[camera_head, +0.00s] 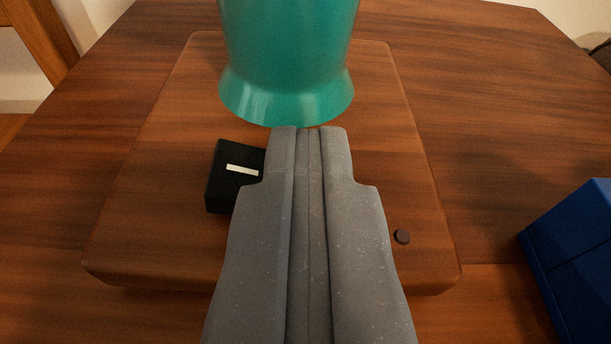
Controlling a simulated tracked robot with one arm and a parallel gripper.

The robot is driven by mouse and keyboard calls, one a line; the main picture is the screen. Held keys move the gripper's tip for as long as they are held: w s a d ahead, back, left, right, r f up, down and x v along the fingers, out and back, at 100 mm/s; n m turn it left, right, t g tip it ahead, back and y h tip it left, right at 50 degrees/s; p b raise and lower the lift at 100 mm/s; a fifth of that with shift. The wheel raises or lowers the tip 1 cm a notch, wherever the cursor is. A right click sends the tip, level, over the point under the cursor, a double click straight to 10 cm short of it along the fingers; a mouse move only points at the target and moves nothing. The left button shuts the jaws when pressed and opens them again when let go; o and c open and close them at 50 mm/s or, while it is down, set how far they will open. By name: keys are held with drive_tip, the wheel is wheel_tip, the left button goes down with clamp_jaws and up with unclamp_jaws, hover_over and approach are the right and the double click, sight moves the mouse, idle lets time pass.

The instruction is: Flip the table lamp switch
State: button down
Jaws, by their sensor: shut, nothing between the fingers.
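A teal lamp body (287,60) with a flared foot stands on a square wooden base (160,190) with rounded corners. A black block (225,195) with a white bar (242,170) on top sits on the base, left of my gripper; its right side is hidden behind the gripper.
The base stands on a wooden table (510,120). A blue box (575,265) is at the right edge of the view. A wooden piece of furniture (40,40) shows at the top left. The tabletop between the base and the blue box is clear.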

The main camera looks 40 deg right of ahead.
wheel_tip(320, 180, up, 4)
drive_tip(key=shift+d+r+p, duration=0.15)
drive_tip(key=shift+r+p, duration=0.1)
drive_tip(key=shift+p, duration=0.65)
drive_tip(key=p+v, duration=0.2)
drive_tip(key=v, duration=0.8)
drive_tip(key=shift+s+d+f, duration=0.3)
drive_tip(key=shift+f, duration=0.1)
drive_tip(key=shift+w+r, duration=0.1)
